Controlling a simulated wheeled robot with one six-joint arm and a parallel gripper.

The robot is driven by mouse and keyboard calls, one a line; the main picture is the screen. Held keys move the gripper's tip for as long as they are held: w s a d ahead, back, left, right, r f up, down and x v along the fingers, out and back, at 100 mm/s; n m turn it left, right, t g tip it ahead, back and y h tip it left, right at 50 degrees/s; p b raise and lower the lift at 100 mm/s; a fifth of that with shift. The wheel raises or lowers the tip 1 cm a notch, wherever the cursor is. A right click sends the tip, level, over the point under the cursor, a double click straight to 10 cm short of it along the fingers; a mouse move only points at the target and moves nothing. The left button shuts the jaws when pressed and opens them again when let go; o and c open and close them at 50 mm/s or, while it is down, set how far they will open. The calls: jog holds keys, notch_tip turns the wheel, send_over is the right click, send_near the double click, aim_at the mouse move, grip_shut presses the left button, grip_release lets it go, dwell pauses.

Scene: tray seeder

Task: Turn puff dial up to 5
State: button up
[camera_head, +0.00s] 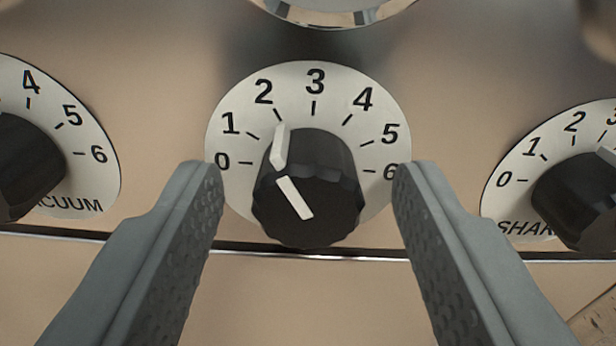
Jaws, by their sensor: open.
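A black faceted knob (307,190) sits in the middle of the head view on a round white dial plate (315,75) numbered 0 to 6. Its name is hidden, so I cannot read whether it says puff. The knob's white pointer line leans up and left, at about the 2 mark. My gripper (306,172) is open. Its grey fingers stand left and right of the knob with a gap on each side. The fingertips overlap the plate's edges in the picture, near the 0 and the 6.
On the left is a dial marked "...CUUM" (80,205); on the right, one marked "SHAR..." (510,180), both cut off by the frame. A shiny round rim (335,15) shows at the top. A dark panel edge (300,252) runs below the dials.

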jog(key=c, duration=1)
jog(key=shift+o, duration=0.2)
jog(key=shift+m, duration=0.4)
jog(key=m, duration=0.3)
jog(key=shift+m, duration=0.4)
jog(key=m, duration=0.4)
jog(key=shift+m, duration=0.3)
jog(key=m, duration=0.4)
jog(key=shift+f+m, duration=0.1)
jog(key=shift+m, duration=2.1)
jog(key=shift+d, duration=0.1)
